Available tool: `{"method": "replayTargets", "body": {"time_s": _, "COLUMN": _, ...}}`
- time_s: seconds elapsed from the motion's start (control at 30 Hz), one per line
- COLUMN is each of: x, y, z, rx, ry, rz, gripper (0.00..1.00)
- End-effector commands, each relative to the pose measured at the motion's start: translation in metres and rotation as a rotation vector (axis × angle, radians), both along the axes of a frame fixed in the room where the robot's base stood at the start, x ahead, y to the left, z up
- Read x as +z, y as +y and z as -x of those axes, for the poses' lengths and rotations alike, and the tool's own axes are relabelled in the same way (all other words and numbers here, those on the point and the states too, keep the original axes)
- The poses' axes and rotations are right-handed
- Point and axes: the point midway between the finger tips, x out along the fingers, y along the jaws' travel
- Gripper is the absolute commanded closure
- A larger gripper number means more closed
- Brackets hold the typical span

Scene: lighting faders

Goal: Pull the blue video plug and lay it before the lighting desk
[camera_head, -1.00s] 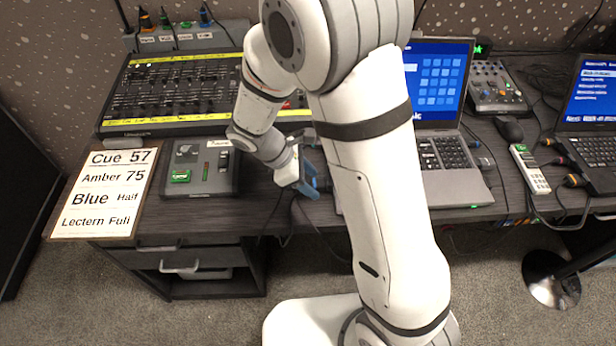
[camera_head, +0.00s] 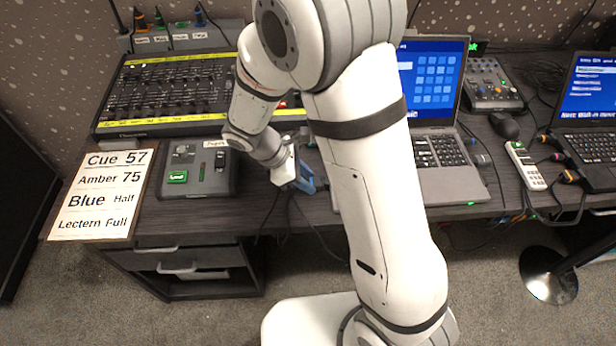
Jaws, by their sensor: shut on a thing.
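My gripper (camera_head: 304,180) is above the front part of the dark table, right of the grey button box. Its jaws are shut, with blue showing at them. I take the held thing to be the blue video plug, but it is too small and too covered to tell plug from fingers. A thin dark cable hangs below the gripper over the table's front edge. The lighting desk (camera_head: 155,123), a black fader board with yellow strips, stands at the back left. My arm hides its right end.
The grey button box (camera_head: 208,184) and a printed cue sheet (camera_head: 88,222) lie in front of the lighting desk. A laptop (camera_head: 452,188) stands right of my arm. A mixer (camera_head: 492,98), mouse (camera_head: 504,125), remote (camera_head: 526,166) and second laptop (camera_head: 597,150) are further right.

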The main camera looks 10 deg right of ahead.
Motion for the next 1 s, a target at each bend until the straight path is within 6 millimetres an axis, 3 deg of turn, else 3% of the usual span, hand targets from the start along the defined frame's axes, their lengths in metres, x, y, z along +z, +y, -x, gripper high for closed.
{"method": "replayTargets", "body": {"time_s": 1.0, "x": 0.001, "y": 0.044, "z": -0.002, "rx": 0.003, "ry": -0.001, "rz": -0.001, "gripper": 0.96}}
